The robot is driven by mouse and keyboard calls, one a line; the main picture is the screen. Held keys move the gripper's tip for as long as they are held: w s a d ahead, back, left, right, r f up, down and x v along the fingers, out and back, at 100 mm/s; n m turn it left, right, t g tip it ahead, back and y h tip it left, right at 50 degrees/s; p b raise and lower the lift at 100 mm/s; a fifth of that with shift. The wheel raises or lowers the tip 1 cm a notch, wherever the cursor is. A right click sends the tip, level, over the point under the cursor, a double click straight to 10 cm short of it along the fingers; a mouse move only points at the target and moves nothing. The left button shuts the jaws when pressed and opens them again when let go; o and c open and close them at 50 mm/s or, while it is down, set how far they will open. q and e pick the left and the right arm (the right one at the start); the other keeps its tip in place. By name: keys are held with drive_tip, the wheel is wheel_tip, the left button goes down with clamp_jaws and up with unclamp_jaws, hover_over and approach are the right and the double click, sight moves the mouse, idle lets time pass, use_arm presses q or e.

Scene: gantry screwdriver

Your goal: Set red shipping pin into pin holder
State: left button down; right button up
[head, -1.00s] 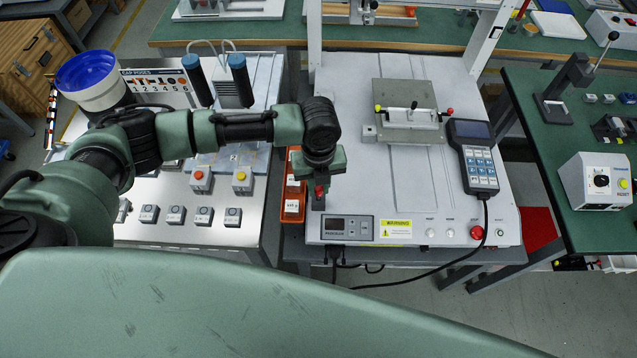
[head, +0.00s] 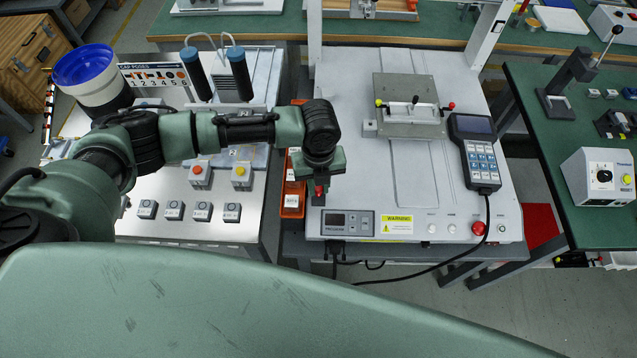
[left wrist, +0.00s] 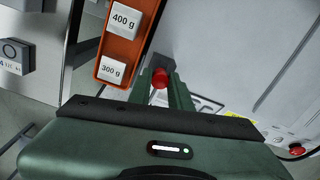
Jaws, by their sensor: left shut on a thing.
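My left gripper (head: 319,180) points down over the left front part of the white gantry machine, just right of the orange tray. It is shut on the red shipping pin (head: 319,188). In the left wrist view the pin's red round head (left wrist: 160,78) shows between the green fingers; its lower part is hidden. A small grey block (left wrist: 163,61), which looks like the pin holder, shows right behind the pin. In the head view this block (head: 318,201) is seen just below the pin. I cannot tell whether the pin is inside it. My right gripper is not in view.
The orange tray (head: 291,210) with labelled weights stands close on the left. A display panel (head: 347,223) is just in front and right. A steel fixture plate (head: 408,92) and a teach pendant (head: 475,155) lie farther right. The white machine top between is clear.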

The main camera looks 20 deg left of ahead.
sight(319, 189)
use_arm(q)
drive_tip(key=c, duration=1.2)
unclamp_jaws()
wheel_tip(319, 189, up, 8)
drive_tip(key=shift+f+b, duration=0.1)
drive_tip(key=shift+b, duration=0.2)
